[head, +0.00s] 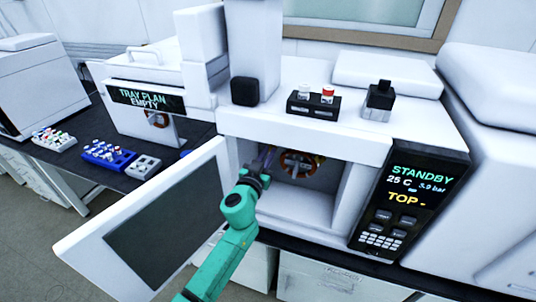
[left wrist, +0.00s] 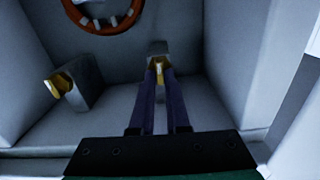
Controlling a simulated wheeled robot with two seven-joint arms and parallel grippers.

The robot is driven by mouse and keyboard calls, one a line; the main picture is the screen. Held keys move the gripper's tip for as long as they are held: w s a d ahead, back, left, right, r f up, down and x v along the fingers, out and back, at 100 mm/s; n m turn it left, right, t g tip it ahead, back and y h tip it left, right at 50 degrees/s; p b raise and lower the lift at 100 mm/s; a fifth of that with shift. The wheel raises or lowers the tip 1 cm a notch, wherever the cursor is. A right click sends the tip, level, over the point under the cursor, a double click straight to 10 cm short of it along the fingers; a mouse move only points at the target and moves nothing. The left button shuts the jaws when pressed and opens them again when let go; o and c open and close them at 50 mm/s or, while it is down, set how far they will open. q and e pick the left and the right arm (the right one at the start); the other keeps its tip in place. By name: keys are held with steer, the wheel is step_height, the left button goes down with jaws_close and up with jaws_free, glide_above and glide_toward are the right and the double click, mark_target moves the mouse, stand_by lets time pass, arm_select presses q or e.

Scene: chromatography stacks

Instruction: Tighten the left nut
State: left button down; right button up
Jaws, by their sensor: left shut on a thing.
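A gold nut (left wrist: 159,71) sits on a grey block (left wrist: 158,48) inside the open white oven compartment. My left gripper (left wrist: 157,78) is shut on this nut, with its two long dark fingers on either side of it. In the head view my left gripper (head: 267,158) reaches into the left part of the compartment, and the nut there is too small to make out. A second gold nut (left wrist: 54,87) on another grey block (left wrist: 86,83) stands apart, on the left in the left wrist view. My right gripper is not in view.
An orange ring (head: 299,164) is on the compartment's back wall. The open oven door (head: 150,215) stands left of my arm. The display panel (head: 408,205) at right reads STANDBY.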

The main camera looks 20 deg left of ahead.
arm_select(q)
steer(key=shift+d+f+m+b, duration=0.1)
steer(key=shift+m+b, duration=0.2)
steer(key=shift+m, duration=2.55)
steer(key=shift+d+f+m+b, duration=0.1)
steer(key=shift+m+b, duration=0.25)
steer(key=shift+m, duration=2.55)
steer(key=shift+d+f+m+b, duration=0.1)
steer(key=shift+m+b, duration=0.2)
steer(key=shift+m, duration=2.55)
steer(key=c, duration=0.9)
jaws_free()
